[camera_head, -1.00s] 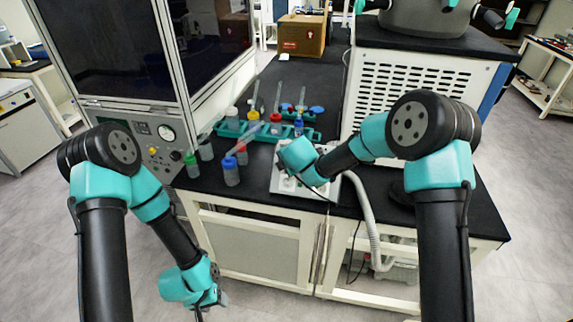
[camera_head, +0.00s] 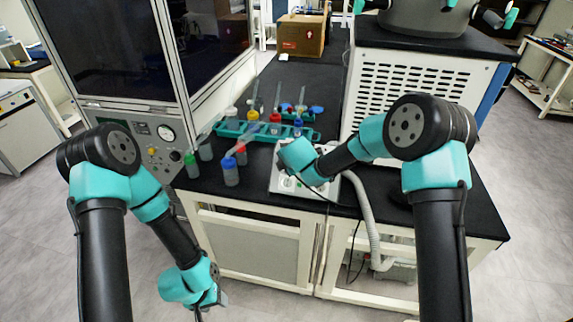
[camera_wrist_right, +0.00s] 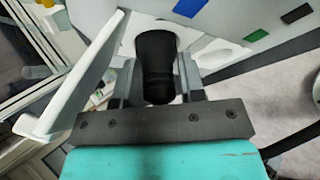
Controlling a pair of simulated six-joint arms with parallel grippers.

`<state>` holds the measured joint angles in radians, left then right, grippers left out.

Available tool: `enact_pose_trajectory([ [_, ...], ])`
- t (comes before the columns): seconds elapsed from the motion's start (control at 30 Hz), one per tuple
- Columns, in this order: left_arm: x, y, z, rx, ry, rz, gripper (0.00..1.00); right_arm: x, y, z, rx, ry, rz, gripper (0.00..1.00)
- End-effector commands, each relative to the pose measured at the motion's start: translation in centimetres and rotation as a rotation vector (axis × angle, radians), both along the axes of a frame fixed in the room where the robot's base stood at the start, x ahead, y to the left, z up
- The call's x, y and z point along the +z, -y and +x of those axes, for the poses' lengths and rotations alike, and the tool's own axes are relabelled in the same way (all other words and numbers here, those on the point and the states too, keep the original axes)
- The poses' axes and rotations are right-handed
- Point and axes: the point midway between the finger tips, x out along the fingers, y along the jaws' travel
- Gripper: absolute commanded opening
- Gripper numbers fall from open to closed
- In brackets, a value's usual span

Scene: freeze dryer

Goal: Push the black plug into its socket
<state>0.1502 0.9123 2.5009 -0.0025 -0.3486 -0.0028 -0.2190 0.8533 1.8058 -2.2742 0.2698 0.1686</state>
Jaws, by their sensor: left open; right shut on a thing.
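The black plug (camera_wrist_right: 156,52) stands between the two fingers of my right gripper (camera_wrist_right: 159,78), which is shut on it. Its far end is at a pale opening in the white socket panel (camera_wrist_right: 203,52); I cannot tell how deep it sits. In the head view the white socket panel (camera_head: 285,185) lies on the black bench under my right wrist, which hides the plug and the right fingertips. My left gripper (camera_head: 214,299) hangs low in front of the bench, open and empty.
Several capped bottles, including a blue-capped one (camera_head: 230,172), stand left of the panel. A teal rack (camera_head: 232,130) lies behind. A grey hose (camera_head: 366,215) and a white vented machine (camera_head: 425,92) are on the right. Blue and green marks (camera_wrist_right: 256,35) show on the panel.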

Motion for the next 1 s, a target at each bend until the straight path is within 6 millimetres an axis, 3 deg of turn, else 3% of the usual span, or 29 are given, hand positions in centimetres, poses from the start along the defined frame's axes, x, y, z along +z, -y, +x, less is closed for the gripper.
enact_pose_trajectory([
  [0.7,0.00,0.00,0.00,0.000,0.000,0.000,0.57,-0.42,0.16,0.41,-0.002,-0.001,0.000,0.09],
  [0.73,0.00,0.00,0.00,0.000,0.000,0.000,0.57,-0.43,0.17,0.42,-0.002,-0.001,0.000,0.39],
  [1.0,0.00,0.00,0.00,0.000,0.000,0.000,0.57,-0.54,0.20,0.38,-0.002,-0.003,0.000,0.64],
])
